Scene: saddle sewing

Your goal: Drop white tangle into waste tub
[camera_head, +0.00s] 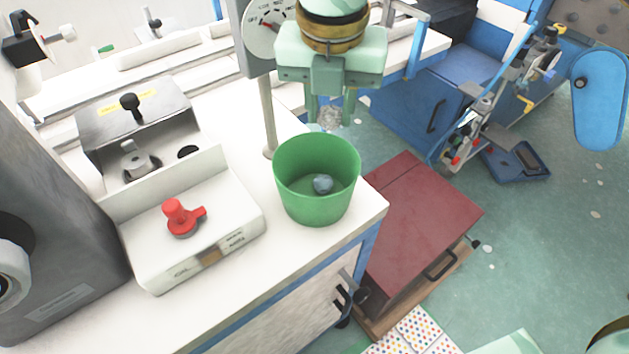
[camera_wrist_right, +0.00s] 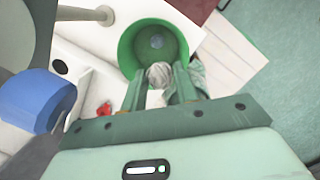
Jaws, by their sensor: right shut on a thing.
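The green waste tub (camera_head: 312,208) stands upright on the white worktop near its right edge. A small grey-blue lump (camera_head: 322,184) lies on its floor. My right gripper (camera_head: 331,118) points down at the top middle, just beyond the tub's far rim in the head view. It is shut on the white tangle (camera_head: 330,117), a pale wad between the fingertips. In the right wrist view the tangle (camera_wrist_right: 159,74) overlaps the near edge of the tub (camera_wrist_right: 126,50); how high it hangs above the rim I cannot tell. My left gripper is not in view.
A white box with a red knob (camera_head: 180,217) stands left of the tub. A thin post (camera_head: 265,110) with a dial rises behind the tub, close to my right gripper. A dark red cabinet (camera_head: 415,215) stands on the floor to the right.

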